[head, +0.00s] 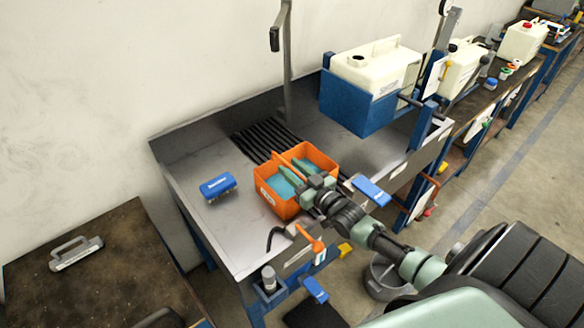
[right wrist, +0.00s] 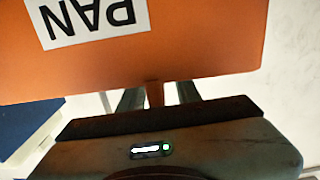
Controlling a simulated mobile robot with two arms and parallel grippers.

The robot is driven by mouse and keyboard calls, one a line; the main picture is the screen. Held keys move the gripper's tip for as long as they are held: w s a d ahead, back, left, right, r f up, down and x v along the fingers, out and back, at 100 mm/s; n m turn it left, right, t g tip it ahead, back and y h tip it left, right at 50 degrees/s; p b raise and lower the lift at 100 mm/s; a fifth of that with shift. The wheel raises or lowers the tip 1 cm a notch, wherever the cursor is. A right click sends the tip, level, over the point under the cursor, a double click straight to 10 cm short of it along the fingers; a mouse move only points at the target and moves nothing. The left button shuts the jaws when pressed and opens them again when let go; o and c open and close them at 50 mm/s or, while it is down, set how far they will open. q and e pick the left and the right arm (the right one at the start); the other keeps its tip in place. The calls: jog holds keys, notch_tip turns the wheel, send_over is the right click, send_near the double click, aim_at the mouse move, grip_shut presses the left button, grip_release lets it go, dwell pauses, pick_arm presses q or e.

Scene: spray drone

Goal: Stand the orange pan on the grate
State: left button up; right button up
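The orange pan (head: 271,199) is an open box with a central divider and blue-green contents in both halves. It stands upright on the steel bench, at the near right end of the black grate (head: 256,141); I cannot tell whether it overlaps the bars. My right gripper (head: 295,172) is over the pan, its fingers on either side of the divider. In the right wrist view the pan's wall (right wrist: 190,40) fills the top, with an upside-down PAN label. An orange strip (right wrist: 154,94) shows between the fingers, with a visible gap. My left gripper is out of view.
A blue brush-like block (head: 218,186) lies left of the pan. A white tank in a blue holder (head: 352,108) stands at the right, and an upright post (head: 287,75) rises behind the grate. The bench top (head: 215,222) is clear at front left.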

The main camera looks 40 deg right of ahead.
jog(key=shift+s+f, duration=0.1)
jog(key=shift+s, duration=0.45)
jog(key=s+b, duration=0.1)
jog(key=s, duration=1)
jog(key=shift+d+b, duration=0.35)
jog(key=shift+d, duration=0.1)
jog(key=shift+w, duration=0.1)
